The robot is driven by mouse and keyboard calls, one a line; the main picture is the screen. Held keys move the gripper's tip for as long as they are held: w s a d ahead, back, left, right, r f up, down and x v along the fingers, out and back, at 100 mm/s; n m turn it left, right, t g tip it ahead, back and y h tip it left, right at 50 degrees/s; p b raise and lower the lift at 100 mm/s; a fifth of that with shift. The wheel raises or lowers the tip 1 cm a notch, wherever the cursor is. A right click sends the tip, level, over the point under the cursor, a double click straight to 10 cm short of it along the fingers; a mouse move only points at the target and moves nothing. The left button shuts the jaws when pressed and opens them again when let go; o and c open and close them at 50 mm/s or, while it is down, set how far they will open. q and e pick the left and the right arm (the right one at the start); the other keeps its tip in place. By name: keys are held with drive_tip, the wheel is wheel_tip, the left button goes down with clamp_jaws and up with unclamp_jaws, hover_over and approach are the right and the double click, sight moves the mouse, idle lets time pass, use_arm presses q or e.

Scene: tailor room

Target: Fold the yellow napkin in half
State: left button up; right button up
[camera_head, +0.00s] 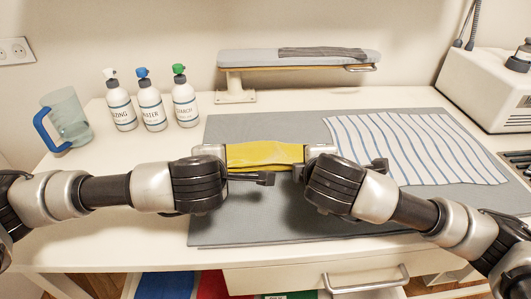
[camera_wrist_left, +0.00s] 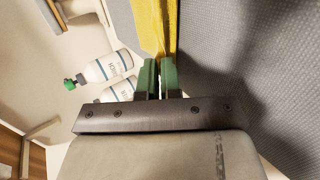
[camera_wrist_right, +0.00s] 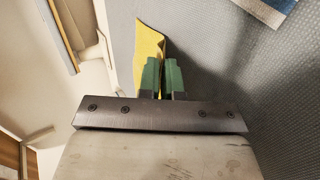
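The yellow napkin (camera_head: 264,155) is stretched between my two grippers over the grey mat (camera_head: 265,228) in the head view. My left gripper (camera_head: 226,158) is at its left end, and the left wrist view shows the green fingertips (camera_wrist_left: 158,78) closed on the napkin's edge (camera_wrist_left: 155,28). My right gripper (camera_head: 305,158) is at its right end, and the right wrist view shows its green fingertips (camera_wrist_right: 161,78) close together on the napkin (camera_wrist_right: 149,50). The napkin's lower part is partly hidden by the grippers; I cannot tell whether it touches the mat.
A striped cloth (camera_head: 410,148) lies on the mat's right side. Several labelled bottles (camera_head: 152,106) and a blue-handled jug (camera_head: 66,120) stand at the left. A small ironing board (camera_head: 300,60) stands behind the mat, and a white machine (camera_head: 490,90) at the right. The mat's front is clear.

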use_arm(q)
drive_tip(key=o, duration=0.8)
drive_tip(key=shift+c, duration=0.2)
use_arm(e)
drive_tip(key=o, duration=0.7)
use_arm(q)
drive_tip(key=shift+r, duration=0.1)
use_arm(e)
drive_tip(key=shift+o, duration=0.2)
use_arm(q)
drive_tip(key=shift+s+r, duration=0.15)
drive_tip(key=shift+r, duration=0.15)
use_arm(e)
drive_tip(key=shift+s+r, duration=0.15)
drive_tip(key=shift+r, duration=0.2)
use_arm(q)
drive_tip(key=s+r, duration=0.5)
drive_tip(key=r, duration=0.3)
drive_tip(key=shift+s+r, duration=0.15)
drive_tip(key=shift+s, duration=0.25)
use_arm(e)
drive_tip(key=s+r, duration=0.5)
drive_tip(key=r, duration=0.3)
drive_tip(key=shift+s+r, duration=0.15)
drive_tip(key=shift+s, duration=0.25)
